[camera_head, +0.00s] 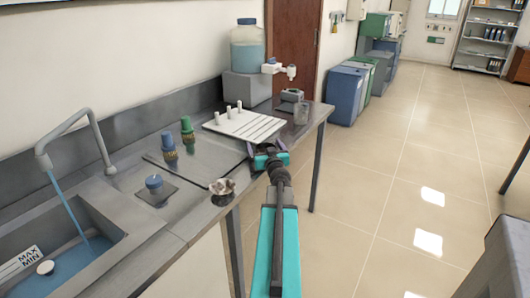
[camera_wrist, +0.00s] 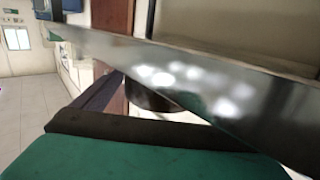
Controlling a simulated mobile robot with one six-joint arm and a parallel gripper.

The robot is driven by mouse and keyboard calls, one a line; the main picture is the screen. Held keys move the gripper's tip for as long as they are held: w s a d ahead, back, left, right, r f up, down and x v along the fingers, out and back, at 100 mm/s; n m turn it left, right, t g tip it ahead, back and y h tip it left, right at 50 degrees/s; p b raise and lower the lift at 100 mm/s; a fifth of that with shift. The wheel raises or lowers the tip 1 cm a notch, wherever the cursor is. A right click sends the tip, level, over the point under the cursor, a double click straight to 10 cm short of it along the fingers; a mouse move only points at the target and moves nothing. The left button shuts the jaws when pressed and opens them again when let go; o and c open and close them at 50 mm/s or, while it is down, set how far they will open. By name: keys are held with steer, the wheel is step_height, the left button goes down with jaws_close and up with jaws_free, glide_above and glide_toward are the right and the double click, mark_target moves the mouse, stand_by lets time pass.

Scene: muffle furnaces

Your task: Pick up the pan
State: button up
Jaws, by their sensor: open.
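I cannot tell for sure which thing is the pan. A small silvery, uneven dish-like object (camera_head: 222,187) sits at the front edge of the metal counter (camera_head: 195,208) in the head view, left of and nearer than my gripper. My gripper (camera_head: 268,150) is at the counter's front edge, by the white rack board, open with nothing seen in it. The wrist view shows my gripper's teal body and dark finger (camera_wrist: 150,130) close to a shiny metal edge (camera_wrist: 180,75). A dark rounded thing (camera_wrist: 150,97) shows partly beneath that edge.
A sink (camera_head: 120,235) with running water is at the left.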

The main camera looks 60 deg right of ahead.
steer(key=shift+x, duration=1)
steer(key=shift+c, duration=0.3)
steer(key=c, duration=1.1)
steer(key=shift+r, duration=0.1)
steer(key=shift+c, duration=0.2)
